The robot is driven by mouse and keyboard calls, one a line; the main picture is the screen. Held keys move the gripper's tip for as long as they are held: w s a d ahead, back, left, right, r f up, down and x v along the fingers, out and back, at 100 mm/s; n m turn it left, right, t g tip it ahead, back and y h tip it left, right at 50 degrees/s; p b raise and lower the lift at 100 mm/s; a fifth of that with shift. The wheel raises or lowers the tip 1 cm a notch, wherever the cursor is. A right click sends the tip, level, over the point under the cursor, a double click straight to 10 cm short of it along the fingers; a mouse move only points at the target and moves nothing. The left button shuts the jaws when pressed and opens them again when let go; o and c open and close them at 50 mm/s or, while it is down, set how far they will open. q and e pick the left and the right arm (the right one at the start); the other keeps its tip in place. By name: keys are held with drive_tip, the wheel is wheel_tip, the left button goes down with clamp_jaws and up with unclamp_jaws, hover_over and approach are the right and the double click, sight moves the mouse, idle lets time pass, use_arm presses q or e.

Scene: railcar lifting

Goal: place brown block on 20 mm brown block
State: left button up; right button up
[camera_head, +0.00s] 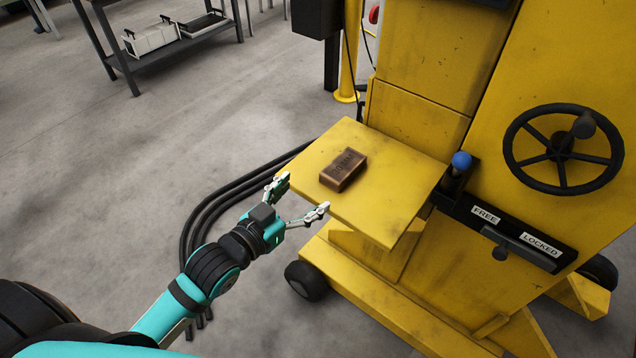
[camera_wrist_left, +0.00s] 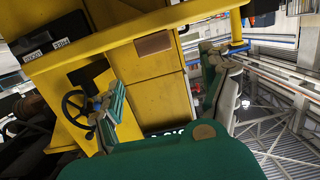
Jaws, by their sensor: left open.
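A brown block (camera_head: 344,170) lies on the yellow shelf (camera_head: 385,212) of the lifting machine. It has dark marks on its top and a paler, copper-brown side. I cannot tell whether it is one block or two stacked flush, and I see no separate second block. A brown face also shows at the shelf's edge in the left wrist view (camera_wrist_left: 153,44). My left gripper (camera_head: 302,197) is open and empty, at the shelf's near-left edge, apart from the block. Its spread fingers (camera_wrist_left: 160,80) frame the brown face in the left wrist view. My right gripper is not in view.
The machine's yellow body carries a black handwheel (camera_head: 562,150), a blue-knobbed lever (camera_head: 461,161) and a FREE/LOCKED panel (camera_head: 507,232) right of the shelf. Black cables (camera_head: 225,195) run on the floor. A dark workbench (camera_head: 160,50) stands at the back left. Shelf around the block is clear.

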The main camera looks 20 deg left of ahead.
use_arm(q)
drive_tip(key=p+v, duration=0.2)
drive_tip(key=v, duration=0.3)
drive_tip(key=p, duration=0.2)
approach(341, 167)
drive_tip(key=x, duration=0.4)
drive_tip(key=shift+a, duration=0.1)
drive_tip(key=x, duration=0.4)
drive_tip(key=shift+w+r, duration=0.1)
drive_tip(key=shift+w, duration=0.05)
drive_tip(key=shift+w+d+f, duration=0.2)
drive_tip(key=shift+w+d, duration=0.1)
drive_tip(key=shift+w, duration=0.2)
drive_tip(key=c, duration=1.3)
drive_tip(key=shift+c, duration=0.8)
drive_tip(key=shift+r, duration=0.2)
